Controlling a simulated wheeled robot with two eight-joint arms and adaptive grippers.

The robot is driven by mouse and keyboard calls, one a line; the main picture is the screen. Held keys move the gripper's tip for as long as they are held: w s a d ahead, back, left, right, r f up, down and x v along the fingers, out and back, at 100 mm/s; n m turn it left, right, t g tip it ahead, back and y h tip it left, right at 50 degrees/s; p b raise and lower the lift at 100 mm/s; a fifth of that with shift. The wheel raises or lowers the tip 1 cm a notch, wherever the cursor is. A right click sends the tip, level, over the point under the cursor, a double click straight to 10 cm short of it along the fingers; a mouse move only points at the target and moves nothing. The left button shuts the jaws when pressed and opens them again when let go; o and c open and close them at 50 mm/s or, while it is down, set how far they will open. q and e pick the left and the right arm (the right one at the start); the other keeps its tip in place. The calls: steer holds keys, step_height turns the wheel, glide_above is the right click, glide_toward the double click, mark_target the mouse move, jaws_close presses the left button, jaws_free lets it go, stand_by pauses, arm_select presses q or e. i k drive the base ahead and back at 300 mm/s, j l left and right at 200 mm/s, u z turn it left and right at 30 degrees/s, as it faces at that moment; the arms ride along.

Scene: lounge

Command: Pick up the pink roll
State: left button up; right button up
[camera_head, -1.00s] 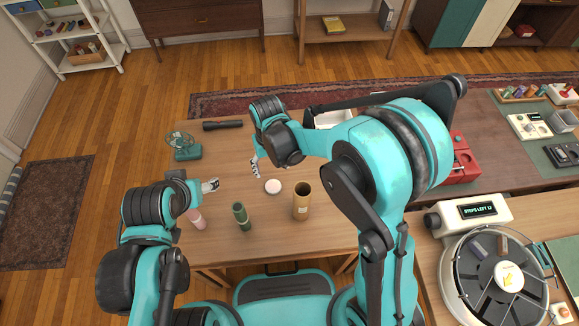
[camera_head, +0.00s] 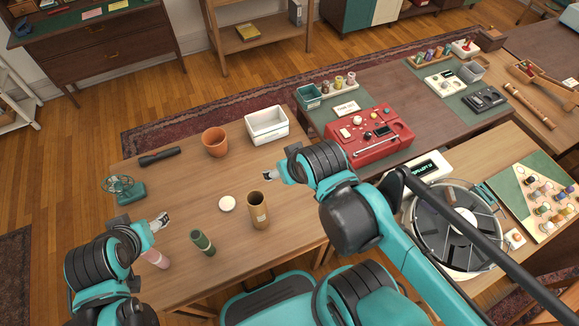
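The pink roll (camera_head: 157,259) stands near the front left of the wooden table, partly hidden behind my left arm. My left gripper (camera_head: 163,220) is above the table, beyond the pink roll and apart from it. Its fingers are too small to tell whether they are open. My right gripper (camera_head: 268,177) is over the middle of the table, just beyond a tall tan cylinder, and I see nothing in it. Its finger opening is also unclear.
Near the pink roll are a green cylinder (camera_head: 203,243), a white disc (camera_head: 227,203) and the tan cylinder (camera_head: 258,211). Behind are a teal fan (camera_head: 127,190), black flashlight (camera_head: 159,156), orange pot (camera_head: 215,142) and white bin (camera_head: 267,125). A red device (camera_head: 368,136) stands right.

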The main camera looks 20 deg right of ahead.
mark_target(153, 256)
steer(key=k+j+z, duration=0.25)
steer(key=j, duration=0.15)
steer(key=k+j+z, duration=0.15)
steer(key=j, duration=0.25)
steer(key=k+j+z, duration=0.15)
steer(key=j, duration=0.25)
steer(key=i, duration=0.05)
